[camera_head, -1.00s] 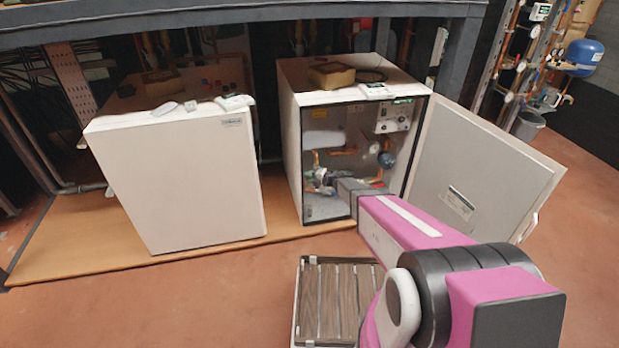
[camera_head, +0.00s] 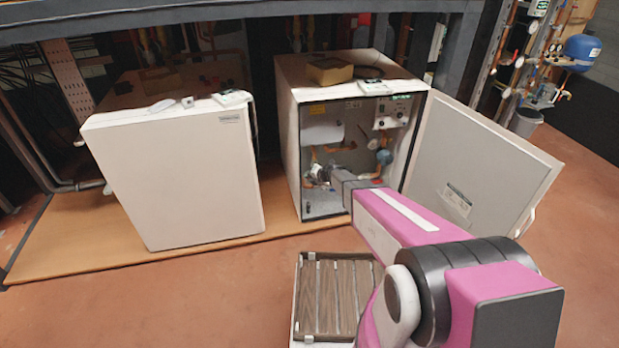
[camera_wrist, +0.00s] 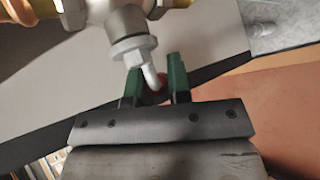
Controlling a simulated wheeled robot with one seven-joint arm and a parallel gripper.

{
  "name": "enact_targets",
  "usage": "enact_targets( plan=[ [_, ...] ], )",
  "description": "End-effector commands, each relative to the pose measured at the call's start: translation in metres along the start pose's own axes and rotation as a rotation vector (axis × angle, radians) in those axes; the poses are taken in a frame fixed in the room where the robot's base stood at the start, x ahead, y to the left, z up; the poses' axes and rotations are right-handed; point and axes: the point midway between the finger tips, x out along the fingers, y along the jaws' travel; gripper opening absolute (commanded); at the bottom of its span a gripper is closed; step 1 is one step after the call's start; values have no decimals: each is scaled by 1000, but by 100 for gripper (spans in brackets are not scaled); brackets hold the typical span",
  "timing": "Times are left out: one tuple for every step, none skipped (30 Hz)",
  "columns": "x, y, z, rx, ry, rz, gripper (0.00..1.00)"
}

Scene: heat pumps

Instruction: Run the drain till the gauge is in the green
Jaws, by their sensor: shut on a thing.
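The open heat pump cabinet (camera_head: 290,130) stands right of centre in the head view, with copper pipes and fittings inside. A small round pale dial, perhaps the gauge (camera_head: 372,144), shows inside; its needle and colours are too small to read. My gripper (camera_head: 322,174) reaches into the lower part of the cabinet. In the wrist view my gripper (camera_wrist: 155,77) has its green fingers shut around a small red part, partly hidden between them. A bent pale lever or spout (camera_wrist: 150,76) runs there from a silver valve fitting (camera_wrist: 130,35), which I take as the drain.
The cabinet door (camera_head: 480,165) hangs open to the right. A closed white cabinet (camera_head: 185,185) stands to the left. A slatted crate (camera_head: 298,300) sits on the floor in front, close to my arm. Open floor lies at the far right.

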Motion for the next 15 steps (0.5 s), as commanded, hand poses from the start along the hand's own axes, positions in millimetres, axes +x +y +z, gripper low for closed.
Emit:
enact_targets(
  plan=[
    [-1, -1, 0, 0, -2, -3, 0],
    [-1, -1, 0, -1, -2, -3, 0],
    [-1, -1, 0, 0, -2, -3, 0],
    [-1, -1, 0, 0, -2, -3, 0],
    [-1, -1, 0, 0, -2, -2, 0],
    [-1, -1, 0, 0, -1, -2, 0],
    [-1, -1, 0, 0, -1, -2, 0],
    [-1, -1, 0, 0, -1, -2, 0],
    [-1, -1, 0, 1, -1, -2, 0],
    [-1, -1, 0, 1, -1, -2, 28],
    [-1, -1, 0, 1, -1, -2, 38],
    [0, -1, 0, 1, -1, -1, 43],
    [0, -1, 0, 1, -1, -1, 43],
    [0, -1, 0, 1, -1, -1, 43],
    [0, 0, 0, 1, -1, -1, 43]
  ],
)
